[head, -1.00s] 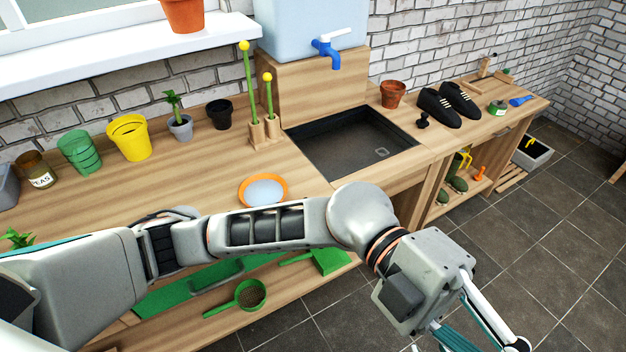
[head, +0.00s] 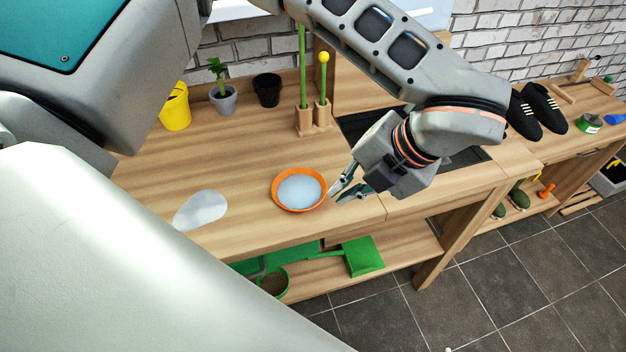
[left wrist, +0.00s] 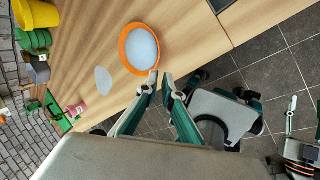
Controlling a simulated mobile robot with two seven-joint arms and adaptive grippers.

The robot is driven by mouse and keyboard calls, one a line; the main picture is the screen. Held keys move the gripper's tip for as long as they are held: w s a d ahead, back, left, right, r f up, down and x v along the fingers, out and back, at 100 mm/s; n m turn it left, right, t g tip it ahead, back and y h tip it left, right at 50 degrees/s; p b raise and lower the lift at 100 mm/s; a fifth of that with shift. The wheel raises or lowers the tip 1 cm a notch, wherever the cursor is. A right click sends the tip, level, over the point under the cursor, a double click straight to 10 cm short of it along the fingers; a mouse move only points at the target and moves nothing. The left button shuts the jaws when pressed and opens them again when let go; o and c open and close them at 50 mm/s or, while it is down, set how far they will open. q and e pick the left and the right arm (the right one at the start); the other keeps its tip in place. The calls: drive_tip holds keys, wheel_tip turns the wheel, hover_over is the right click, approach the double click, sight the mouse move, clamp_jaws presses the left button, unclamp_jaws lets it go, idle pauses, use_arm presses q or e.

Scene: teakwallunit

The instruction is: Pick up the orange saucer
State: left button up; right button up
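The orange saucer (head: 299,206) lies on the wooden bench top, with a pale whitish inside. It also shows in the left wrist view (left wrist: 127,57), just beyond my fingertips. My left gripper (head: 338,189) is beside the saucer on its right, close to the rim. In the left wrist view its two fingers (left wrist: 160,80) are apart with a narrow gap and nothing between them. I cannot tell whether a finger touches the rim. Part of my right arm shows at the right of the left wrist view; its finger opening is unclear.
A pale flat oval shape (head: 201,210) lies left of the saucer. Behind stand a yellow pot (head: 175,108), a small potted plant (head: 222,98), a black pot (head: 267,90) and a wooden holder (head: 313,118). A dark sink is partly hidden behind my left arm. The bench around the saucer is otherwise clear.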

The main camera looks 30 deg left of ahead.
sight(320, 201)
use_arm(q)
drive_tip(key=shift+w+a, duration=0.2)
drive_tip(key=shift+a, duration=0.15)
drive_tip(key=x, duration=0.2)
drive_tip(key=shift+a+f, duration=0.15)
drive_tip(key=shift+f, duration=0.1)
drive_tip(key=x, duration=0.2)
drive_tip(key=p+x, duration=0.1)
drive_tip(key=x, duration=0.2)
drive_tip(key=shift+w+r, duration=0.1)
drive_tip(key=shift+w, duration=0.1)
clamp_jaws()
